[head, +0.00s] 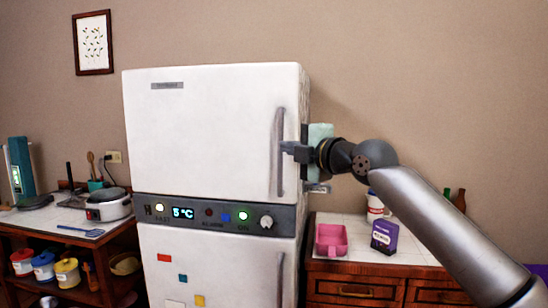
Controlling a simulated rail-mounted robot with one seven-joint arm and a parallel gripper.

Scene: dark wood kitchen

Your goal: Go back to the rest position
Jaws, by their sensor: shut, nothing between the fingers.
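My gripper (288,147) is at the right side of the white fridge (200,130), its fingertips close to the grey vertical handle (279,165) of the upper door. It is shut with nothing held. Whether the fingers touch the handle is hard to tell from this view. The upper door looks closed. My arm reaches in from the lower right corner, bent at the dark wrist.
A counter (360,255) on the right holds a pink container (331,240), a purple box (384,237), a white tub (375,207) and bottles. A counter on the left holds a cooker (107,207) and a blue spatula (80,231). The wall above the right counter is bare.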

